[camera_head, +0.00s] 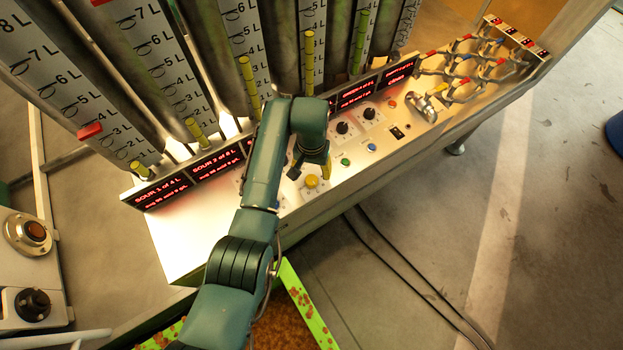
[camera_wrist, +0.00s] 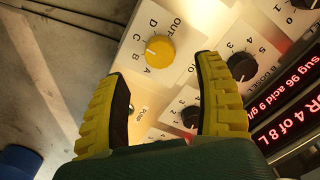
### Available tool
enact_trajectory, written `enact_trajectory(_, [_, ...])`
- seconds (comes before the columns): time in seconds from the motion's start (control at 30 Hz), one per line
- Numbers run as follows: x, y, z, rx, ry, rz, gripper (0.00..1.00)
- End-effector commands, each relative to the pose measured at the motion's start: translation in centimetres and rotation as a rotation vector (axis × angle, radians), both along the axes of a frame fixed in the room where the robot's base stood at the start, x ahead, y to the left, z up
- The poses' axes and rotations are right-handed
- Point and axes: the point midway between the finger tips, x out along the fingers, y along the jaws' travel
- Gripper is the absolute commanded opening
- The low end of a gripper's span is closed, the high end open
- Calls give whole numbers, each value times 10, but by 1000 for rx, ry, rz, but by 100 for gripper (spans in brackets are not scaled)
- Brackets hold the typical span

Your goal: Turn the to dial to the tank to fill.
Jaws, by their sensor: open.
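Black dials with numbers (camera_wrist: 241,66) and (camera_wrist: 190,115) lie right of the yellow one.
Tall graduated tanks (camera_head: 185,60) stand behind red-lit displays (camera_head: 163,191). A green button (camera_head: 346,162) and blue button (camera_head: 372,147) lie right of my gripper. A metal lever (camera_head: 421,105) and hose fittings (camera_head: 465,65) are further right.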

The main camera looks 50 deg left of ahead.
Motion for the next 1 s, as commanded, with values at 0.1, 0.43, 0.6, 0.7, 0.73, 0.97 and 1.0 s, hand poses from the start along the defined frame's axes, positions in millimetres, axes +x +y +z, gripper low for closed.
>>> enact_trajectory(0.1, [0, 0, -30, -2, 2, 0, 69])
enact_trajectory(0.43, [0, 0, -62, 1, -1, 0, 69])
enact_trajectory(0.6, [0, 0, -62, 1, -1, -1, 69])
enact_trajectory(0.7, [0, 0, -62, 1, -1, 0, 56])
enact_trajectory(0.73, [0, 0, -62, 1, -1, 0, 50])
enact_trajectory(0.97, [0, 0, -62, 1, -1, -1, 6])
enact_trajectory(1.0, [0, 0, -62, 1, -1, -1, 1])
